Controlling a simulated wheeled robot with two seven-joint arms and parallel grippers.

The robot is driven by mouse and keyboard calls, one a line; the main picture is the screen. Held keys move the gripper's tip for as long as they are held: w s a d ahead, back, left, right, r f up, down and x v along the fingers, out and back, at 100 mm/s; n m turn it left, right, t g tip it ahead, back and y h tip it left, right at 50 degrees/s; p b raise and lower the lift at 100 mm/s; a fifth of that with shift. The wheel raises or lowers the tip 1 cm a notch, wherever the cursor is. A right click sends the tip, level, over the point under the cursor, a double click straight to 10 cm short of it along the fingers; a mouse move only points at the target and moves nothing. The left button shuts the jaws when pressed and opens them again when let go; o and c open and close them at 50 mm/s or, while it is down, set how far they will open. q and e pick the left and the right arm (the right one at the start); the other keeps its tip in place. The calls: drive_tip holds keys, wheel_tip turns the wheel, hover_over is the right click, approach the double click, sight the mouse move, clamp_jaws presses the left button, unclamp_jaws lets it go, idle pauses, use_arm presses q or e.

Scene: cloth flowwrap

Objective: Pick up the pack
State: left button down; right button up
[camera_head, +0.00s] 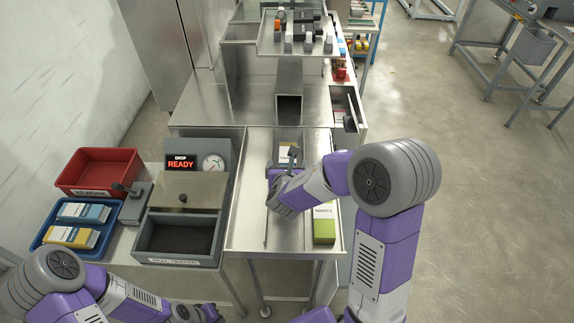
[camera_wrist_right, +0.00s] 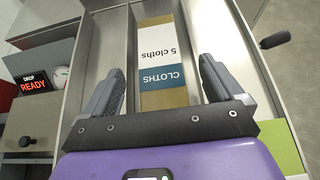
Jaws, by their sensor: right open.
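A tan pack with a white "5 cloths" label and a blue "CLOTHS" band (camera_wrist_right: 163,52) lies in the metal chute. Its far end also shows in the head view (camera_head: 287,153), where my right gripper hides the rest. My right gripper (camera_wrist_right: 161,66) is open, with one finger on each side of the pack's width. No contact with the pack is visible. In the head view the right gripper (camera_head: 281,166) is over the chute, partly hidden by its own wrist. My left gripper (camera_head: 207,313) is low at the bottom edge, far from the pack, its jaws unclear.
A green-and-white pack (camera_head: 324,224) lies at the chute's near right. To the left stand a grey seal tester bin (camera_head: 180,262), a "DROP READY" display (camera_head: 181,162), a red rework tray (camera_head: 136,160) and a blue tray (camera_head: 43,232) holding packs. The chute has raised metal side walls.

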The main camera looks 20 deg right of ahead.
drive_tip(key=shift+x, duration=1.2)
drive_tip(key=shift+r, duration=0.1)
drive_tip(key=c, duration=1.1)
